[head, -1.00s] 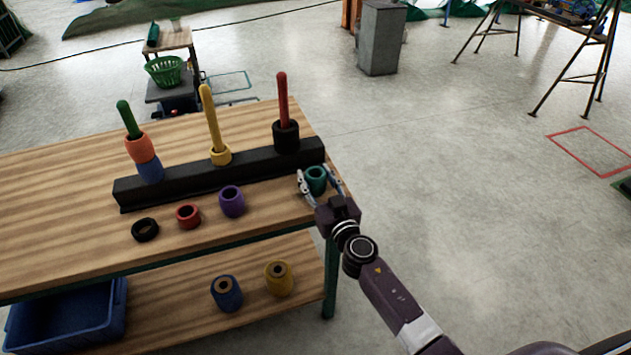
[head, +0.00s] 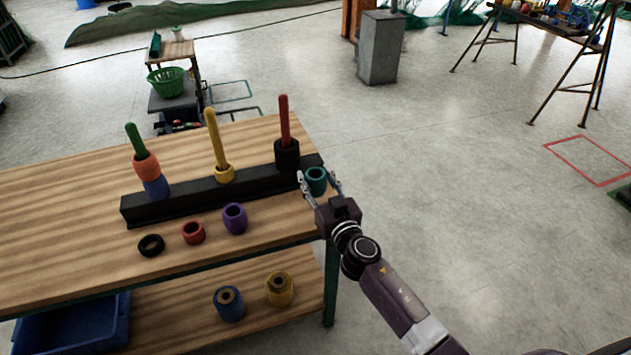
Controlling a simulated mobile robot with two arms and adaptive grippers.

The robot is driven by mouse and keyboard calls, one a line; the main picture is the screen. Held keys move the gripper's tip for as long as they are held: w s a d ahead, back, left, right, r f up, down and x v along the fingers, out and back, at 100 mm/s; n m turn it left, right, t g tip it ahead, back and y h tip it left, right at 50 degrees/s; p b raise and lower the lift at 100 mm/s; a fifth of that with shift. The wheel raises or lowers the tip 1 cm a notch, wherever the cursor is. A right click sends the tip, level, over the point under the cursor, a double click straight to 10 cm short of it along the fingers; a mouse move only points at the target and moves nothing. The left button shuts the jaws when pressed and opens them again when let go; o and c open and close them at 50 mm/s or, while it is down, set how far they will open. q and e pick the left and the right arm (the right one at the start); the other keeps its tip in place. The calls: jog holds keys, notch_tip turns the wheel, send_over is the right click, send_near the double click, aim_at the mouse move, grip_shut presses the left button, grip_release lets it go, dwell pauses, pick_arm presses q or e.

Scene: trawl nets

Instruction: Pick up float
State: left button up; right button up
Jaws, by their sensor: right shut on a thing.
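A teal ring-shaped float (head: 316,181) is between the fingers of my right gripper (head: 318,178), at the right end of the wooden table. The gripper is shut on it. I cannot tell whether the float is clear of the tabletop. Other floats stand in a row on the table: a purple one (head: 235,217), a red one (head: 193,232) and a flat black ring (head: 151,245). My left gripper is not in view.
A black beam (head: 195,195) carries green (head: 135,138), yellow (head: 213,135) and red (head: 285,120) pegs with floats on them. The wooden table (head: 60,220) has a lower shelf with a blue float (head: 229,304), a yellow float (head: 279,289) and a blue bin (head: 70,330).

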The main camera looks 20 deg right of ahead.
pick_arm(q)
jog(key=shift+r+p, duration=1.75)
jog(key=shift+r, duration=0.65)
pick_arm(e)
notch_tip(320, 180, up, 14)
jog(key=shift+s, duration=0.1)
